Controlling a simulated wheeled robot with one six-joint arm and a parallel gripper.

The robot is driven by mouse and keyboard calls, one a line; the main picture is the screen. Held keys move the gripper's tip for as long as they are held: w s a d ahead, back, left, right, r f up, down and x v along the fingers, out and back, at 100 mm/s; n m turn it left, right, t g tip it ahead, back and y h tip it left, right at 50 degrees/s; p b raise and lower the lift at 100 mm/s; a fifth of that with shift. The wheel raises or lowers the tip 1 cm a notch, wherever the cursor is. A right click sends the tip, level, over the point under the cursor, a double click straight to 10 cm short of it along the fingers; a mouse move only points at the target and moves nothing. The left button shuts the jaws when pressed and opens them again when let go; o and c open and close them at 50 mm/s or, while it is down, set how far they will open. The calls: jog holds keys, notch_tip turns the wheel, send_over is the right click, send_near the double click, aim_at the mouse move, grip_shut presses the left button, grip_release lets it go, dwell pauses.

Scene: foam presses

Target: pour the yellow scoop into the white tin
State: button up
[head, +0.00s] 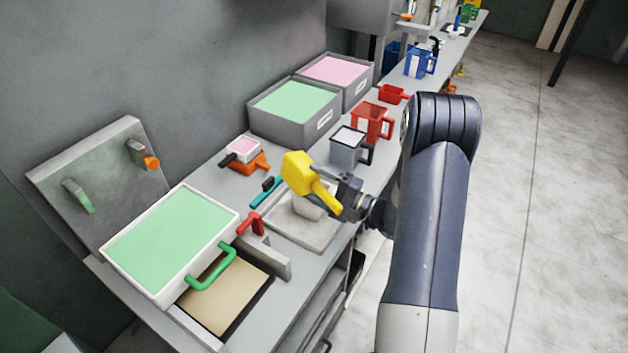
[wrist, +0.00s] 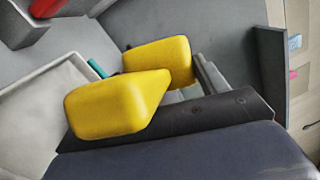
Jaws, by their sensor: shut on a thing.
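The yellow scoop (head: 298,172) is in my gripper (head: 341,203), which is shut on its handle. It is held up above the bench, tipped, with its closed outside toward the head camera; its mouth and contents are hidden. In the wrist view the yellow scoop (wrist: 115,104) fills the middle, close to my gripper (wrist: 190,88). A pale, round-sided vessel (head: 308,207), probably the white tin, stands on a light grey tray below the scoop, partly hidden by it. I cannot make out the tin in the wrist view, and no falling material shows.
A green-filled press mould (head: 170,240) with a raised lid stands at the left. A red handle (head: 250,224) is close by. The floor right is clear.

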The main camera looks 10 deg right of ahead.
jog(key=shift+w+d+m+t+y, duration=0.15)
jog(key=shift+m+t, duration=0.1)
jog(key=shift+m, duration=0.25)
jog(key=shift+d+m+t+y, duration=0.15)
jog(key=shift+m+t, duration=0.1)
jog(key=shift+m, duration=0.25)
dwell(0.5)
